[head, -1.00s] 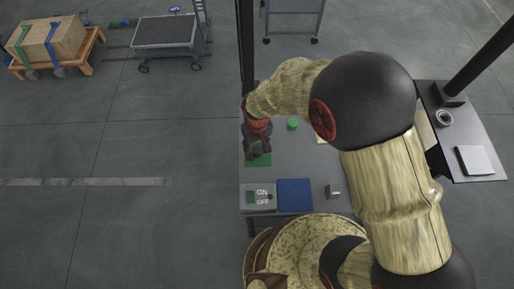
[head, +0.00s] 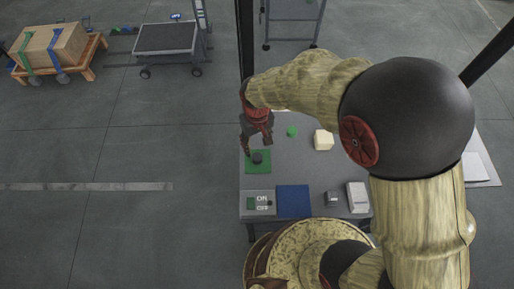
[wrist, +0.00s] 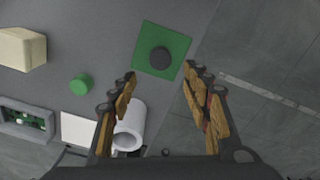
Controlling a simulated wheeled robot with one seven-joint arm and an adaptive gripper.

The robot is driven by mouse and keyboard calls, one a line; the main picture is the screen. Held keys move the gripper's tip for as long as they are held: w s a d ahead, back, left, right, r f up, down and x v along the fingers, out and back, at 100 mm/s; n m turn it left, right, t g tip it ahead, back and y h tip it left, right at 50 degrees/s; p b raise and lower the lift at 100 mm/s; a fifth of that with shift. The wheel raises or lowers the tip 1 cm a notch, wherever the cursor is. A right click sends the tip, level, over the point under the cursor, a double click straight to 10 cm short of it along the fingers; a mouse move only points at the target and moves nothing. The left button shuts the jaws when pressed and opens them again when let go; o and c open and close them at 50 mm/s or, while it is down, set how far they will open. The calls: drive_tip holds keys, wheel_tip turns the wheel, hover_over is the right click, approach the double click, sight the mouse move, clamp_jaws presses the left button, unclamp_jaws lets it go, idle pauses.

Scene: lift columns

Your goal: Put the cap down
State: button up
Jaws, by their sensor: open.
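A dark round cap (head: 257,157) lies on the green square mat (head: 251,169) at the left side of the grey table. In the wrist view the cap (wrist: 160,58) sits near the middle of the mat (wrist: 148,31), with green showing all around it. My gripper (head: 258,146) is just above and behind the cap in the head view. In the wrist view my gripper (wrist: 159,74) is open, its fingers wide apart with nothing between them. The cap is clear of both fingers.
A small green cylinder (head: 292,131) and a cream block (head: 323,140) stand on the table. An ON/OFF box (head: 258,203), a blue mat (head: 293,200) and a small grey object (head: 333,198) line the front edge. A white cylinder (wrist: 130,127) shows in the wrist view.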

drive_tip(key=shift+r, duration=1.25)
drive_tip(key=s+d+r+m+t, duration=0.1)
drive_tip(key=d+r, duration=0.4)
drive_tip(key=r, duration=0.3)
drive_tip(key=s+d+r+m+t, duration=0.1)
drive_tip(key=d+r+t, duration=0.1)
drive_tip(key=d+r, duration=0.5)
drive_tip(key=s+d+r+m+t, duration=0.2)
drive_tip(key=s+d+r+m, duration=0.1)
drive_tip(key=s+d+r, duration=0.5)
wheel_tip(320, 180, up, 3)
drive_tip(key=shift+s+d+f+t, duration=0.2)
drive_tip(key=shift+s+t, duration=0.1)
drive_tip(key=shift+s, duration=0.95)
